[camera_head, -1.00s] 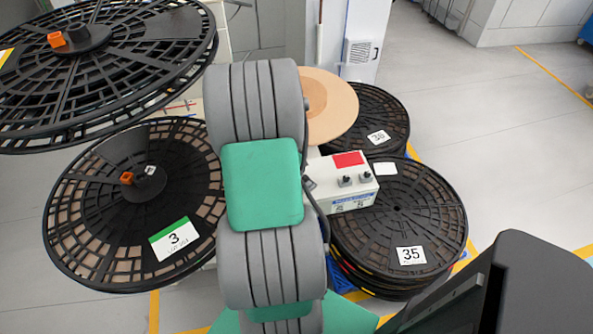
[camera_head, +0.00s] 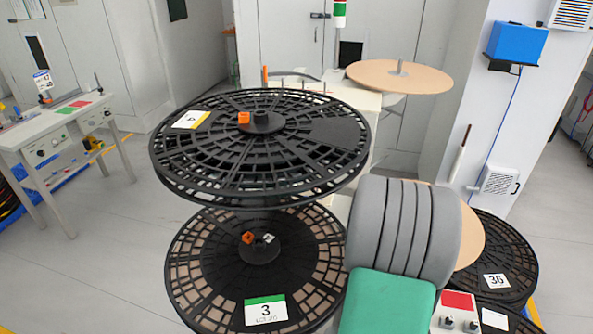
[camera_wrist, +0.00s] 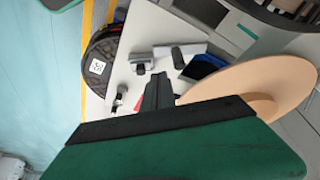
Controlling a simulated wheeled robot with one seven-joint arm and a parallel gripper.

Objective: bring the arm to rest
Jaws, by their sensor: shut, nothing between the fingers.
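My gripper (camera_wrist: 157,92) shows in the wrist view, its dark fingers closed together with nothing between them. It is seen above a pale work surface (camera_wrist: 134,45), beside a round tan disc (camera_wrist: 270,88). I cannot tell the height between them. In the head view my grey and green arm (camera_head: 405,228) stands at the lower right, in front of part of the rewind station. My gripper is out of the head view.
Two large black reels, an upper one (camera_head: 300,150) and a lower one marked 3 (camera_head: 200,262), stand left of my arm. A reel marked 36 (camera_head: 515,255) and a control box (camera_head: 455,318) are at right. A white table (camera_head: 75,125) stands far left. Floor (camera_head: 95,240) is clear between.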

